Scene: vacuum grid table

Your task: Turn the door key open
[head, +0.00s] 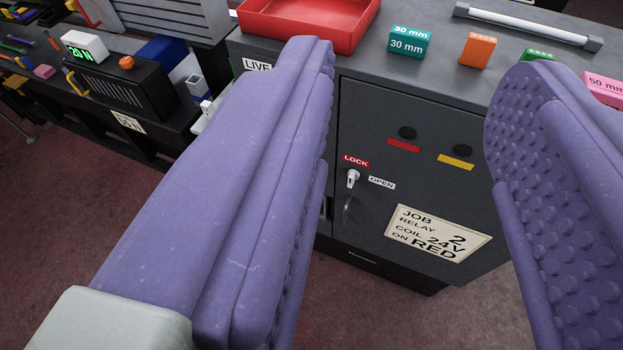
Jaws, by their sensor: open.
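The door key (352,179) is a small pale key in the front of a dark grey cabinet door (370,120). A red LOCK label (356,160) sits just above it and a white OPEN label (382,183) to its right. The key's grip looks roughly upright, towards the LOCK label.
On the cabinet top stand a red tray (308,42), a teal 30 mm block (409,43), an orange block (478,50), a pink block (606,90) and a grey bar (525,25). A lower bench with a black device (122,92) is at left. Floor space shows before the cabinet.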

